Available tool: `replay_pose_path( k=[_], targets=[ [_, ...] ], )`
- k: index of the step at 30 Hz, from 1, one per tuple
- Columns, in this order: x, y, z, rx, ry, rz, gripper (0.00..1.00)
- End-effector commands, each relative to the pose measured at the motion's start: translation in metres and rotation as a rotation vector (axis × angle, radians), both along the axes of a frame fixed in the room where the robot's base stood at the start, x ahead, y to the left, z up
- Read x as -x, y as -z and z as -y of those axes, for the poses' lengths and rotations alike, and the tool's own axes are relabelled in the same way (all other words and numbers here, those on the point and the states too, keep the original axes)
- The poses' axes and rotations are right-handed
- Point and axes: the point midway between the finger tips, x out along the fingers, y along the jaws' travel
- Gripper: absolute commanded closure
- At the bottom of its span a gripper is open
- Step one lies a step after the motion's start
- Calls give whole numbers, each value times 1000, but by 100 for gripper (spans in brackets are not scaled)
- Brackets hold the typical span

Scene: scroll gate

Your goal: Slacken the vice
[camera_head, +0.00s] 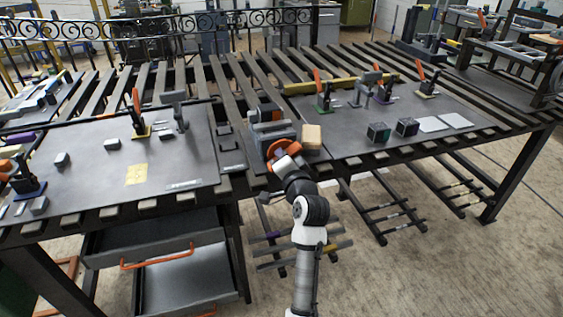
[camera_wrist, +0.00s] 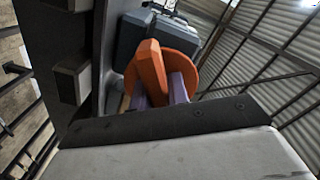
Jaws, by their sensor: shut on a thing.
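The vice (camera_head: 272,130) is a blue-grey block with jaws at the front edge of the slatted bench, between two dark plates. Its orange round handle (camera_head: 279,147) faces me. In the wrist view the handle shows as an orange disc (camera_wrist: 190,42) with a raised orange bar (camera_wrist: 152,72), and the blue-grey vice body (camera_wrist: 132,38) lies behind it. My gripper (camera_head: 285,158) reaches the handle from the front. In the wrist view my gripper's fingers (camera_wrist: 165,92) are shut on the handle's bar. The finger contact is partly hidden by the bar and gripper body.
A tan block (camera_head: 311,137) sits just right of the vice. The left plate (camera_head: 90,165) and right plate (camera_head: 360,140) carry clamps with orange levers and small dark blocks. Grey drawers (camera_head: 190,280) stand below left. The floor in front is free at right.

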Motion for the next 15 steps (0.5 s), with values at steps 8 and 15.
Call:
replay_pose_path(
  k=[8,15],
  targets=[
    [-1,6,1,251,0,82,100],
    [-1,5,1,468,1,155,100]
  ],
)
